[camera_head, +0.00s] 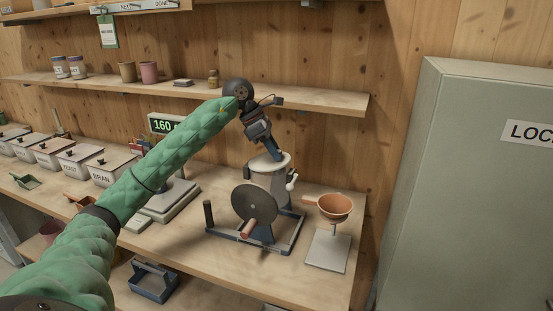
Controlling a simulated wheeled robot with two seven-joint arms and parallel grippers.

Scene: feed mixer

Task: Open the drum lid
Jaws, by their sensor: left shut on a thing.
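The mixer drum (266,186) is a grey-beige cylinder on a dark metal frame on the bench. Its pale round lid (285,162) lies at the drum's top, and I see no clear gap under it. My left gripper (277,157) reaches down from above, at the end of the green arm. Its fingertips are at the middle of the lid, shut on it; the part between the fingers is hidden. A dark crank disc (254,204) with a copper-coloured handle stands in front of the drum and hides part of it. My right gripper is out of view.
An orange bowl (335,206) stands on a stand right of the mixer. A scale (170,203) and labelled bins (112,167) are on the left. A wall shelf (310,100) runs close behind my gripper. A grey locker (480,190) stands at the right.

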